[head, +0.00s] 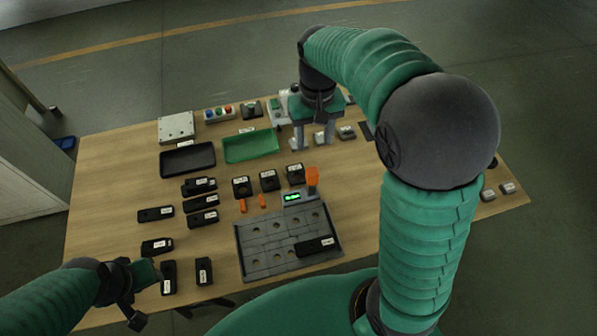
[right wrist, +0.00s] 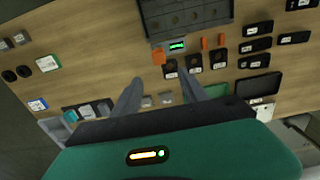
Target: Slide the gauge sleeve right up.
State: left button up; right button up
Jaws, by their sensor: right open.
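A small grey gauge (head: 296,196) with a lit green display sits at the back right of the grey slotted tray. An orange upright block (head: 312,177), which looks like the gauge sleeve, stands at its right end. In the right wrist view the orange block (right wrist: 158,56) is beside the gauge display (right wrist: 177,45). My right gripper (head: 313,140) is open, pointing down beyond the gauge and apart from it. Its two fingers (right wrist: 160,82) have nothing between them that they touch. My left gripper (head: 131,289) is at the table's front left; its jaws are unclear.
The slotted tray (head: 255,264) bears a black labelled block (head: 315,246). Several black labelled blocks lie left of it. Two small orange pieces (head: 262,201) lie left of the gauge. A black tray (head: 188,159) and a green tray (head: 250,146) are further back. Small grey blocks (head: 346,132) sit near the right gripper.

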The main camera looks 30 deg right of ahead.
aim_at(312, 171)
notch_tip(312, 171, down, 16)
jog(key=shift+d+f+b, duration=0.1)
jog(key=shift+d+b, duration=0.05)
jog(key=shift+b, duration=0.55)
grip_shut()
dwell(0.9)
